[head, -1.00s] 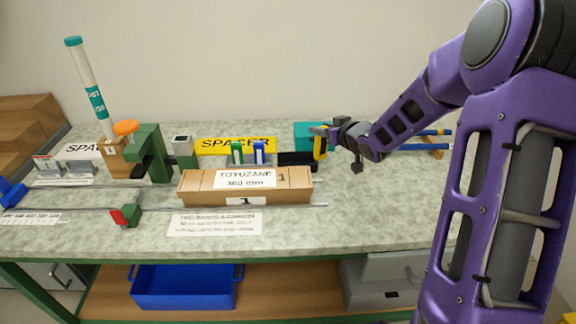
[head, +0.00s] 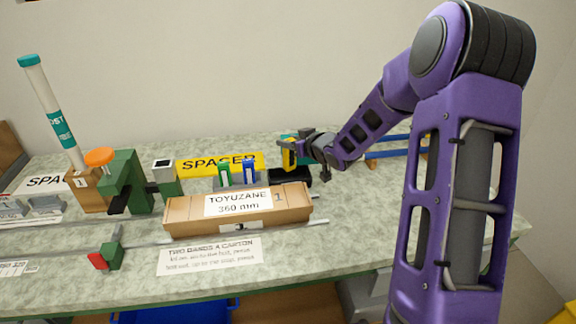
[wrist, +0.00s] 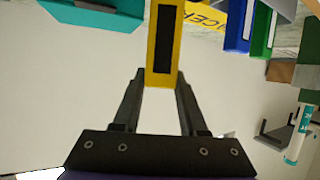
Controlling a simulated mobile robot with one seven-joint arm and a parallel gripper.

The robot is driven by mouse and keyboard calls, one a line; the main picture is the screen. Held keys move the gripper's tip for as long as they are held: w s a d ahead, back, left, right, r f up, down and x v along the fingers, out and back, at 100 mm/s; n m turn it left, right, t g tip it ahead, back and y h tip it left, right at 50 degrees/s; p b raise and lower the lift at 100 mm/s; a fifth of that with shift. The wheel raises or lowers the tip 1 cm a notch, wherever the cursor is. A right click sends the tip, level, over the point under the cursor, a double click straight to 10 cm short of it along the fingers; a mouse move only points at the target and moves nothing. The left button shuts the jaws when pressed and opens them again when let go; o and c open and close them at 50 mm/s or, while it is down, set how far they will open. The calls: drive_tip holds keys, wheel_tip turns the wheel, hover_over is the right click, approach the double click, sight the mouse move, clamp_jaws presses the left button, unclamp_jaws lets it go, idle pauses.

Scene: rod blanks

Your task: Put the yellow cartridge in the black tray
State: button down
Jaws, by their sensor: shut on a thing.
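The yellow cartridge (head: 289,155) is upright in my gripper (head: 298,150), with its lower end close over the black tray (head: 291,175). In the wrist view the yellow cartridge (wrist: 155,45), with a black stripe, is held between the two fingertips of my gripper (wrist: 162,82). The tray is a low black box on the bench, just right of the blue and green cartridges. I cannot tell whether the cartridge touches the tray. The tray does not show clearly in the wrist view.
A green cartridge (head: 224,173) and a blue cartridge (head: 249,171) stand left of the tray. The long TOYUZANE carton (head: 180,212) lies in front. A yellow SPACER sign (head: 200,166) is behind. A teal box (wrist: 95,14) is nearby, and blue rods (head: 390,154) lie at right.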

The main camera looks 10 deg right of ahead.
sight(292, 156)
drive_tip(key=shift+f+b, duration=0.5)
drive_tip(key=shift+f, duration=2.05)
drive_tip(key=shift+f, duration=0.1)
drive_tip(key=shift+c, duration=2.2)
unclamp_jaws()
drive_tip(key=p+v, duration=0.2)
drive_tip(key=v, duration=1)
